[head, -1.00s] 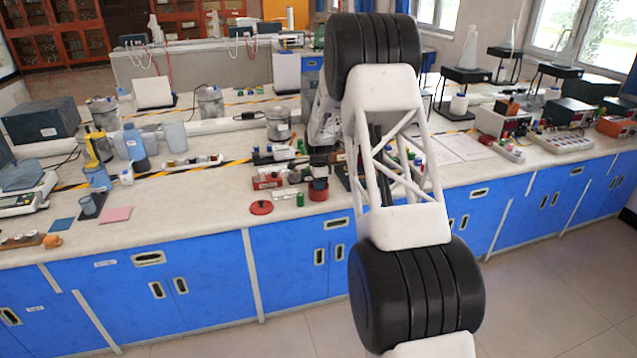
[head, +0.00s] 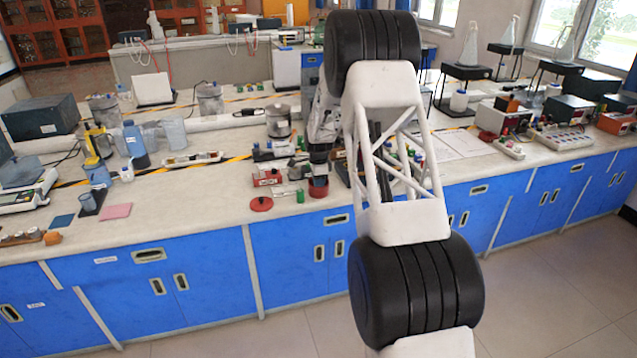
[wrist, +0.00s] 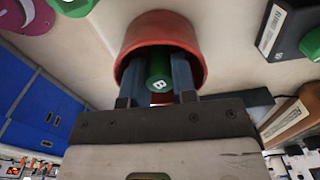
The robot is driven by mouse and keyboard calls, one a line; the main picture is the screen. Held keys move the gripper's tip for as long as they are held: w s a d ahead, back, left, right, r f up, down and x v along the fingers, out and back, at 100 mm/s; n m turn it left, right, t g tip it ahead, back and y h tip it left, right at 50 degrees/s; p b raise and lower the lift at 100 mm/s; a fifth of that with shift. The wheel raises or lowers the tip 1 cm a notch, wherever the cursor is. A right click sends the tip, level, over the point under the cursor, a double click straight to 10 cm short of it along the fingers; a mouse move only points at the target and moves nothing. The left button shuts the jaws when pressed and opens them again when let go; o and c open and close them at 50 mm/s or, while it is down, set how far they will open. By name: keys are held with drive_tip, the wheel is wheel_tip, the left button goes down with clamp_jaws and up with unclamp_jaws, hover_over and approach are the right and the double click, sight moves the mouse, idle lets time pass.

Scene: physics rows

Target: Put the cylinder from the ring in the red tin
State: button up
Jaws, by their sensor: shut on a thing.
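The red tin (head: 319,192) stands near the front edge of the bench in the head view. In the wrist view the tin (wrist: 196,35) is open towards me. My gripper (wrist: 159,78) has its two blue fingers reaching into the tin's mouth. They are shut on a green cylinder (wrist: 158,86) whose end is marked B. The cylinder is between the fingers, within the tin's rim; whether it touches the bottom is hidden. In the head view my gripper (head: 320,180) is over the tin, and the held cylinder cannot be made out. I cannot pick out the ring with certainty.
A flat red disc (head: 261,204) lies left of the tin. A red block (head: 267,180) and several small items crowd the bench behind. The bench front at left (head: 190,220) is clear.

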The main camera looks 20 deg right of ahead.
drive_tip(key=shift+f, duration=0.35)
drive_tip(key=o, duration=0.9)
drive_tip(key=shift+c, duration=0.9)
drive_tip(key=shift+r, duration=0.15)
drive_tip(key=shift+r, duration=3.85)
drive_tip(key=shift+r, duration=0.1)
